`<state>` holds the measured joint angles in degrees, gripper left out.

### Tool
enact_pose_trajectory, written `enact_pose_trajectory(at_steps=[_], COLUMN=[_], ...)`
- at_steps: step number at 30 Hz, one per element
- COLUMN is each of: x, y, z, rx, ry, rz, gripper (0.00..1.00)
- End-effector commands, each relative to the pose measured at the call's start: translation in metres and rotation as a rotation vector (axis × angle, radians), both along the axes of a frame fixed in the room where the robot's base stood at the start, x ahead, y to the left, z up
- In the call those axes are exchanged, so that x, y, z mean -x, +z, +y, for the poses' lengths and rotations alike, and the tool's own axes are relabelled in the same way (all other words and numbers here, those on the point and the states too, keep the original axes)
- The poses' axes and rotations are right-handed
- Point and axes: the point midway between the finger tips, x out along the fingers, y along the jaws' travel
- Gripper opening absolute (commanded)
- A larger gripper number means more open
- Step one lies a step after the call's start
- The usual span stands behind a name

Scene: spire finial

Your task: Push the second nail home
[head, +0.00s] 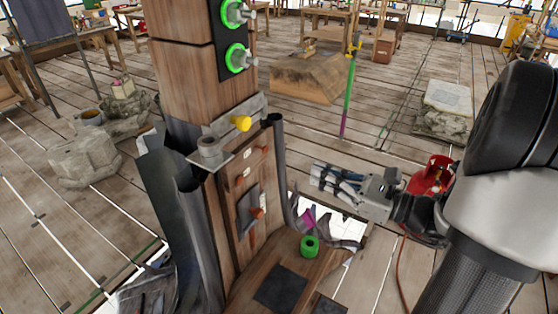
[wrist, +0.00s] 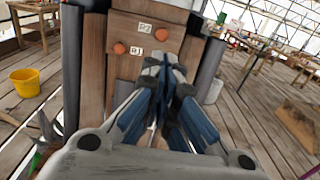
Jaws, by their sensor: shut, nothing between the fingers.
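Orange nail heads stand on the front face of a wooden post. In the head view, orange heads (head: 240,181) show on the same panel, one higher and one lower. I cannot tell for sure which is the second nail. My gripper (head: 316,178) is shut and empty, to the right of the panel and apart from it in the head view. Its closed fingers (wrist: 165,68) hide part of the panel in the wrist view.
A yellow knob (head: 241,123) and a grey bracket with a ring (head: 208,148) project above the panel. A green ring (head: 310,246) sits on the wooden base below. Dark curved sheets flank the panel. A red canister (head: 434,175) stands behind my wrist.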

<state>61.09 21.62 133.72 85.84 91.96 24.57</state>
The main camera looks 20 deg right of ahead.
Motion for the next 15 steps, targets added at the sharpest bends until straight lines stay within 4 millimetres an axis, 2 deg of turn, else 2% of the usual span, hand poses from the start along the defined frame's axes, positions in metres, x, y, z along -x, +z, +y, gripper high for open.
enact_pose_trajectory(at_steps=[9,15], x=[-0.057,-0.082], y=[-0.002,-0.001], z=[0.040,0.056], rx=[0.001,0.001], ry=[0.008,0.004], rz=[-0.001,0.000], gripper=[0.00,0.00])
